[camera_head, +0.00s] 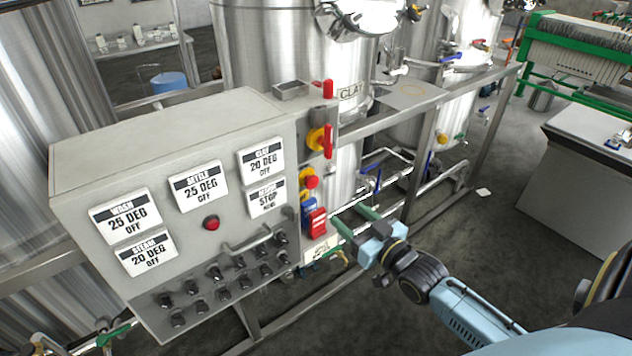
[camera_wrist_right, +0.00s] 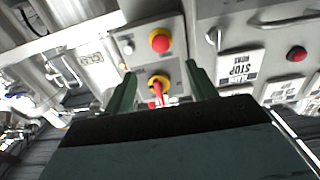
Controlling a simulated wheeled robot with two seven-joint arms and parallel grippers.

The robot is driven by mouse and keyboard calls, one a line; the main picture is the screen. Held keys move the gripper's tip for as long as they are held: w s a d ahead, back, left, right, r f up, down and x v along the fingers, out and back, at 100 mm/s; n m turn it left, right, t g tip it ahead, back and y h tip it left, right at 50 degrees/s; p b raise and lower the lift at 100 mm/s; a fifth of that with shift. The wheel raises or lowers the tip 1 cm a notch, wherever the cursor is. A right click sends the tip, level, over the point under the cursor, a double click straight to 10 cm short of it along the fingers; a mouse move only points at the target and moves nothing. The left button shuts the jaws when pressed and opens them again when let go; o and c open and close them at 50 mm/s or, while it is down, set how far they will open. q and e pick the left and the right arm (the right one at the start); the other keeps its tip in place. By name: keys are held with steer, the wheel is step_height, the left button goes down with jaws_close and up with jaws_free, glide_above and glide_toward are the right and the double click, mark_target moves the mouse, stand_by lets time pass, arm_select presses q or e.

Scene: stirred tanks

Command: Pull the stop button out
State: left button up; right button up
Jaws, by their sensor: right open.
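The stop button, a red mushroom head on a yellow collar (camera_head: 311,182), sits on the narrow right-hand strip of the grey control cabinet, below a red-handled switch. In the right wrist view, which is upside down, the stop button (camera_wrist_right: 160,41) shows beyond the gap between the fingers and nothing touches it. My right gripper (camera_head: 348,218) is open and empty, with its green fingers to the right of and lower than the button in the head view. Its fingers also flank the gap in the right wrist view (camera_wrist_right: 160,85). My left gripper is out of view.
The red rotary switch with yellow base (camera_head: 325,140) is above the button, and a red-and-blue socket (camera_head: 316,221) is below it. The cabinet front (camera_head: 150,260) carries labels, a red lamp button (camera_head: 211,223), a handle and several black knobs. Steel tanks and pipes stand behind.

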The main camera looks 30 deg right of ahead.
mark_target(314, 184)
steer(key=w, duration=0.9)
steer(key=w+a, duration=0.1)
steer(key=w, duration=0.3)
steer(key=shift+w+r, duration=0.15)
